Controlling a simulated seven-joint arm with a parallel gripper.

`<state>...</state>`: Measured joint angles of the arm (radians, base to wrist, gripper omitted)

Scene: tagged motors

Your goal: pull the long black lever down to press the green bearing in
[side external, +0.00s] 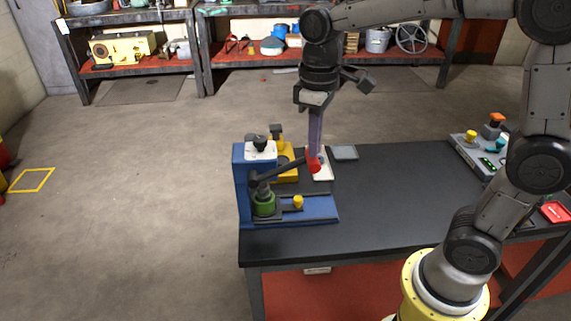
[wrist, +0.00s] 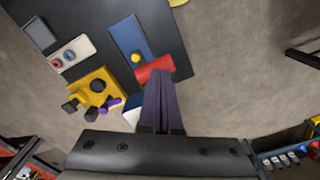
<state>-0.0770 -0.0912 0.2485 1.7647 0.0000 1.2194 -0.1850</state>
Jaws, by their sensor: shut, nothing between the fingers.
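The blue press (side external: 241,180) stands at the table's left end. Its long black lever (side external: 283,170) slants slightly upward to the right and ends in a red grip (side external: 314,163). The red grip also shows in the wrist view (wrist: 154,70). The green bearing (side external: 264,205) sits upright under the press head; I cannot make it out in the wrist view. My gripper (side external: 315,152) points down with its purple fingers closed together and empty. The fingertips (wrist: 161,76) are right at the red grip; I cannot tell whether they touch it.
A yellow fixture (side external: 288,162) stands behind the press, beside a white plate (side external: 321,168) and a grey pad (side external: 344,152). A yellow knob (side external: 298,202) sits on the press's blue base. A control box (side external: 480,150) is at the right. The middle of the black table (side external: 390,200) is clear.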

